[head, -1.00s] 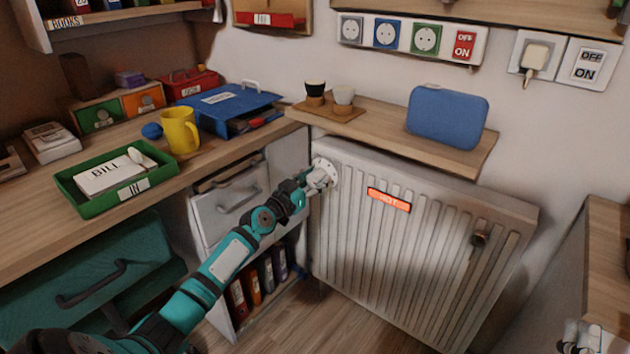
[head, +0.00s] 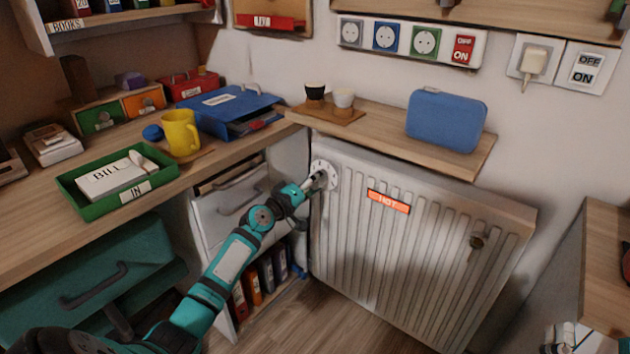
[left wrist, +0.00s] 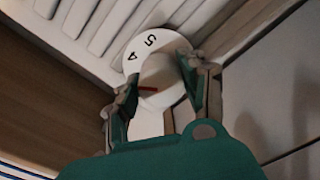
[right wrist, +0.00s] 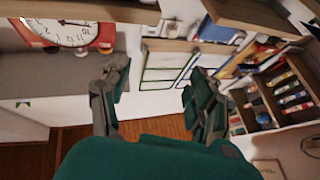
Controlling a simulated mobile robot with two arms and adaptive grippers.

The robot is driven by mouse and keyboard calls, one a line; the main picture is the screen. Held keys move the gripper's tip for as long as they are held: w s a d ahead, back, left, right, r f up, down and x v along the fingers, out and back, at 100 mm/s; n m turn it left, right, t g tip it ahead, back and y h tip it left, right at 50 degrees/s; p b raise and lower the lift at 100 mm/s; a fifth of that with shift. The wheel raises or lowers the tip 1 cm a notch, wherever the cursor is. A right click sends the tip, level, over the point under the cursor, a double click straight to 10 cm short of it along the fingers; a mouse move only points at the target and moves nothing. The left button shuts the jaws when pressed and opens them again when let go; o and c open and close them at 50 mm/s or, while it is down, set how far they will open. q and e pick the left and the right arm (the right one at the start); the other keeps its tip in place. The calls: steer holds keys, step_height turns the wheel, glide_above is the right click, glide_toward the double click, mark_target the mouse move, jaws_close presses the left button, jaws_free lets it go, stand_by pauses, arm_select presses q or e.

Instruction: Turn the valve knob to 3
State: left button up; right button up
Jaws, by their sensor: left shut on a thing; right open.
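The valve's round white dial (head: 324,172) is at the upper left corner of the white radiator (head: 420,240). In the left wrist view the dial (left wrist: 150,42) shows black 4 and 5; its other marks are hidden. My left gripper (left wrist: 160,88) is shut on the pale valve knob (left wrist: 158,74), one finger on each side. A red pointer line (left wrist: 147,88) shows on the knob, but the number it points at cannot be read. The left gripper also shows at the dial in the head view (head: 320,182). My right gripper (right wrist: 155,85) is open and empty, away from the radiator.
A wooden shelf (head: 385,132) with cups and a blue case (head: 447,120) lies above the radiator. An orange HOT label (head: 388,201) is on its front. A drawer cabinet (head: 232,205) stands close to the left. The floor in front is clear.

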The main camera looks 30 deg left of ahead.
arm_select(q)
steer(key=shift+r+n, duration=0.1)
steer(key=shift+n, duration=0.9)
steer(key=n+p, duration=0.1)
steer(key=n, duration=0.1)
steer(key=shift+n, duration=0.4)
steer(key=shift+n+p, duration=0.3)
steer(key=shift+n, duration=0.5)
arm_select(e)
step_height(320, 180, down, 7)
steer(key=w+g+h, duration=0.1)
steer(key=g, duration=0.3)
steer(key=shift+w+d+g+h, duration=0.3)
steer(key=shift+w, duration=0.1)
arm_select(q)
steer(key=o, duration=1.2)
steer(key=shift+a, duration=0.1)
